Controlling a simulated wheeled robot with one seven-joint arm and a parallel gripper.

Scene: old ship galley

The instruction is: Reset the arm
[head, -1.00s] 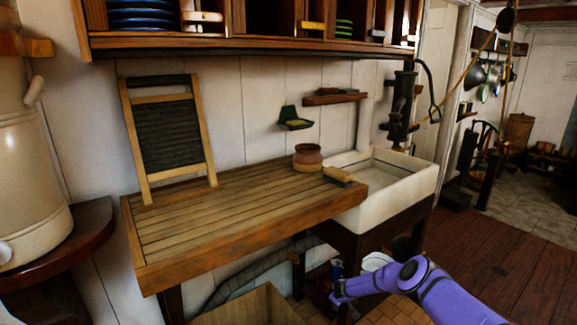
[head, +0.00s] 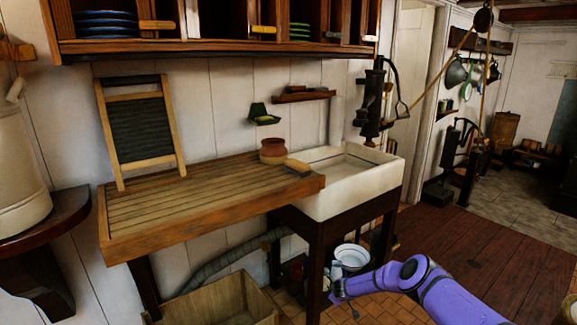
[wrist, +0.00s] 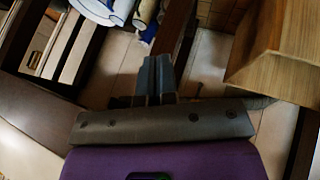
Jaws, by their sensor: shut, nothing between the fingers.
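My purple arm reaches in from the lower right of the head view. My gripper (head: 337,290) is at its left end, low in front of the sink stand and below the level of the counter. In the wrist view my gripper (wrist: 157,78) has its two grey fingers together, with nothing held between them. The fingers point over the tiled floor, apart from the things around them.
A slatted wooden counter (head: 185,208) with a washboard (head: 140,130) and a brown pot (head: 273,151) adjoins a white sink (head: 350,195). Below are a wooden crate (head: 222,302) and a white bucket (head: 352,258). Open plank floor (head: 455,250) lies to the right.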

